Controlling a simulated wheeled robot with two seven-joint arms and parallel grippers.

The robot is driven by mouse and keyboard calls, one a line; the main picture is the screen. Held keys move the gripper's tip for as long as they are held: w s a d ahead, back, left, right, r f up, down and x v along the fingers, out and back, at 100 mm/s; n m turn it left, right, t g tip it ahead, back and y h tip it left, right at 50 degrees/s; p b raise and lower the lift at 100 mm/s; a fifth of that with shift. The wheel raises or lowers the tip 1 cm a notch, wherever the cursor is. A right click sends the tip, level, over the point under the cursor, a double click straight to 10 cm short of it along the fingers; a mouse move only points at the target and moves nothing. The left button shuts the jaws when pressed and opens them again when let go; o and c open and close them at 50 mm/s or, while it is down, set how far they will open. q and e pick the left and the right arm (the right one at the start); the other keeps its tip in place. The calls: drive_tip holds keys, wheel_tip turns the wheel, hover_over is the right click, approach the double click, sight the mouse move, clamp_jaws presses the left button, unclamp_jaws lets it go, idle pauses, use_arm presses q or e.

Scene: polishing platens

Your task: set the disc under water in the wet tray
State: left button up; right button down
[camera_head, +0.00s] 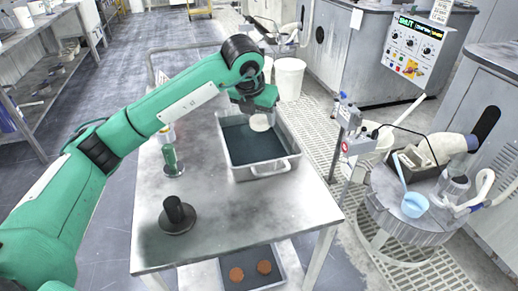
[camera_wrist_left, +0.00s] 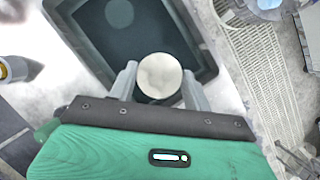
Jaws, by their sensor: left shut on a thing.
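My left gripper (camera_head: 257,108) reaches in from the left and is over the wet tray (camera_head: 262,171), a metal tray with dark water. It is shut on a pale round disc (camera_head: 261,122). In the left wrist view the disc (camera_wrist_left: 160,75) sits between the two fingers of my gripper (camera_wrist_left: 158,85), with the tray's rim (camera_wrist_left: 75,35) and dark water around it. The disc appears above the water; its exact height is hard to tell. A faint pale round patch (camera_wrist_left: 119,13) shows in the water in the left wrist view. My right gripper is not in view.
On the metal table (camera_head: 240,210) stand a dark knob on a round base (camera_head: 177,215) and a green bottle (camera_head: 170,158), left of the tray. A lower shelf holds a dark tray (camera_head: 232,283) with two brown discs. A round stand (camera_head: 425,228) with a blue cup (camera_head: 414,205) is at right.

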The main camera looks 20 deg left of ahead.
sight(251, 126)
use_arm(q)
wheel_tip(251, 126, down, 12)
drive_tip(key=shift+r, duration=0.1)
idle(0.4)
drive_tip(key=o, duration=1)
drive_tip(key=v, duration=1.2)
drive_tip(key=shift+r, duration=0.1)
